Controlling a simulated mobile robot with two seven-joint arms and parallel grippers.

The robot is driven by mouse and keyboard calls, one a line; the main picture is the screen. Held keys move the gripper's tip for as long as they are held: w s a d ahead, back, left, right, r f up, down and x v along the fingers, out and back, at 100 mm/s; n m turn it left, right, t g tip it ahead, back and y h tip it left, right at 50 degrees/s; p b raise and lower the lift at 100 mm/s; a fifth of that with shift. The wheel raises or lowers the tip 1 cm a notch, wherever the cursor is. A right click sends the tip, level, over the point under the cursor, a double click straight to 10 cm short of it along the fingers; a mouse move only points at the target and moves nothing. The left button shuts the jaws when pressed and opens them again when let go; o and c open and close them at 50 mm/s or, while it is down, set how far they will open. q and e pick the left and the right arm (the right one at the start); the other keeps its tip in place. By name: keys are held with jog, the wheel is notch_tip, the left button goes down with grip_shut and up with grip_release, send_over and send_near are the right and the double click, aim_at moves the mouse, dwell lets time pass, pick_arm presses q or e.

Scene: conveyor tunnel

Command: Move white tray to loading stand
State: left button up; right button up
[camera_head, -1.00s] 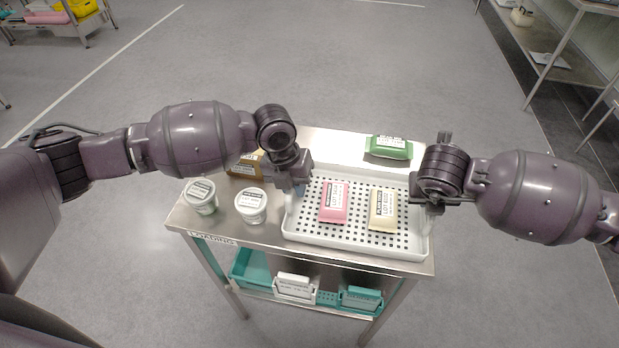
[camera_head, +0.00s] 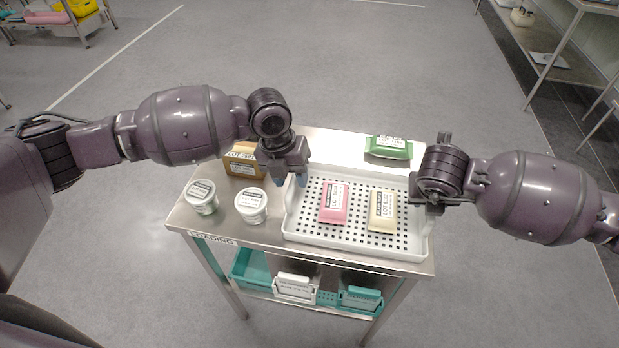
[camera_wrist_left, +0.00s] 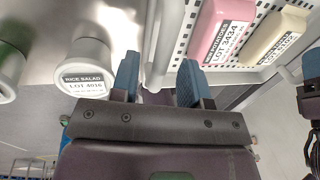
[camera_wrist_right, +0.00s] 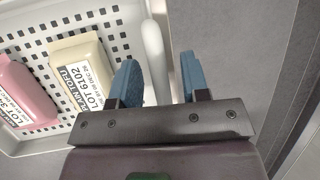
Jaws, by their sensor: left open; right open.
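The white perforated tray (camera_head: 360,240) rests on the metal stand labelled LOADING (camera_head: 215,226). It holds a pink pack (camera_head: 333,203) and a cream pack (camera_head: 382,211). My left gripper (camera_head: 290,182) is open at the tray's left rim. In the left wrist view, the tray's wall (camera_wrist_left: 167,40) appears between its blue fingers (camera_wrist_left: 158,80). My right gripper (camera_head: 417,196) is open at the right rim, its fingertips partly hidden in the head view. In the right wrist view, the tray's rim (camera_wrist_right: 155,60) lies between its fingers (camera_wrist_right: 159,75); contact cannot be told.
Two lidded tubs, one (camera_head: 201,197) and another (camera_head: 251,206), stand left of the tray. A brown box (camera_head: 242,160) is behind them and a green pack (camera_head: 388,148) behind the tray. Open floor surrounds the stand.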

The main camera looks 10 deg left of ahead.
pick_arm(q)
notch_tip(320, 180, up, 8)
jog(key=a, duration=0.1)
jog(key=shift+a+r, duration=0.2)
jog(key=shift+a, duration=0.15)
pick_arm(e)
jog(key=v, duration=1.2)
pick_arm(q)
jog(key=shift+s, duration=0.1)
pick_arm(e)
jog(key=shift+s, duration=0.1)
